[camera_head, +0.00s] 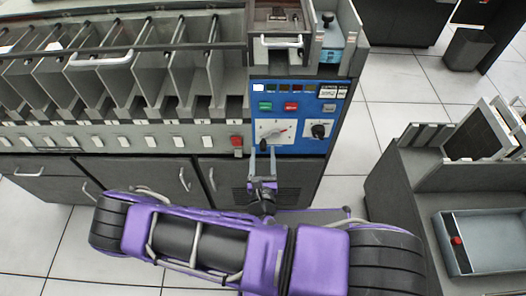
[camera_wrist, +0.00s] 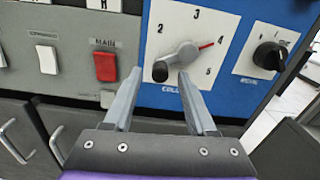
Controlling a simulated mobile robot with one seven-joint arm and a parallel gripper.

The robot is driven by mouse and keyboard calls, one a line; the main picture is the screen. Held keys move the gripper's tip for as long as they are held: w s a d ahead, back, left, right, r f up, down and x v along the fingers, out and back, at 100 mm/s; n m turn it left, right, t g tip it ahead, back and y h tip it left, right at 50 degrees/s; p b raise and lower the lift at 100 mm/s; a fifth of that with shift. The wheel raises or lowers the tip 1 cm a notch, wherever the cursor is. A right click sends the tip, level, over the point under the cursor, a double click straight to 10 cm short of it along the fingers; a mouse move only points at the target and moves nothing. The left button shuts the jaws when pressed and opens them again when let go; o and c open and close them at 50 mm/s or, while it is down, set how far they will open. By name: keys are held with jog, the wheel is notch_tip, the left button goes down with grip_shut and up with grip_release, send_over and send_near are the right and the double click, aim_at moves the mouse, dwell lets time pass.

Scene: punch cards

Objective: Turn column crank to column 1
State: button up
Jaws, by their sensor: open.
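The column crank (camera_wrist: 190,55) is a silver lever on a white dial plate on the blue panel, and it also shows in the head view (camera_head: 273,131). Its red pointer (camera_wrist: 207,46) points toward 4. Its black knob (camera_wrist: 160,71) sits at the lower left end. Numbers 2, 3, 4 and 5 show; I see no 1. My gripper (camera_wrist: 160,76) is open, with its fingertips on either side of the black knob in the wrist view. In the head view my gripper (camera_head: 262,151) is just below the crank. I cannot tell whether it touches the knob.
A second black rotary knob (camera_wrist: 268,55) is right of the crank. A red main switch (camera_wrist: 104,66) and white switches (camera_wrist: 46,59) are to the left. Green (camera_head: 265,106) and red (camera_head: 291,106) buttons are above the crank. A desk with a blue-grey tray (camera_head: 490,222) stands at right.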

jog(key=shift+w, duration=0.7)
grip_shut()
